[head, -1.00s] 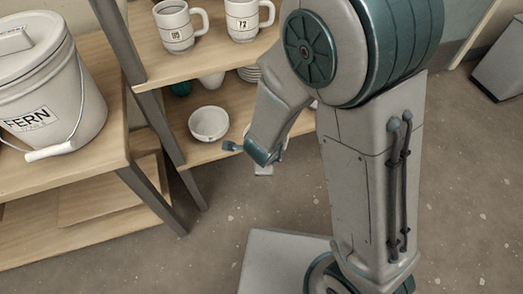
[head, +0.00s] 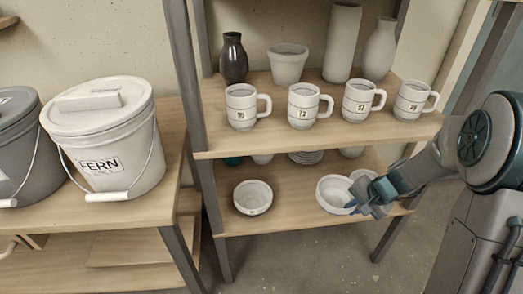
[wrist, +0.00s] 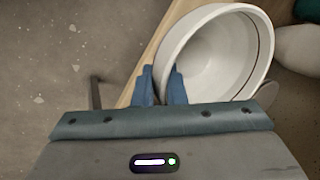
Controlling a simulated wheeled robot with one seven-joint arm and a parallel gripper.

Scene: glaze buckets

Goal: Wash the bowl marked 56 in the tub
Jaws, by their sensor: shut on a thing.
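A white bowl (head: 331,192) sits at the right of the lower shelf, tilt not clear. My gripper (head: 362,203) is at its right side. In the wrist view, my gripper (wrist: 160,88) has its two blue fingers on either side of the rim of this bowl (wrist: 222,50), pinching its wall; the bowl's inside looks empty. Another white bowl (head: 253,196) stands to the left on the same shelf, with a small label on its front. I cannot read the number on either bowl. No tub is in view.
Several labelled mugs (head: 303,105) stand on the shelf above, with vases behind. A lidded FERN bucket (head: 110,145) and a darker bucket (head: 22,140) stand on the left table. Shelf posts flank the bowls.

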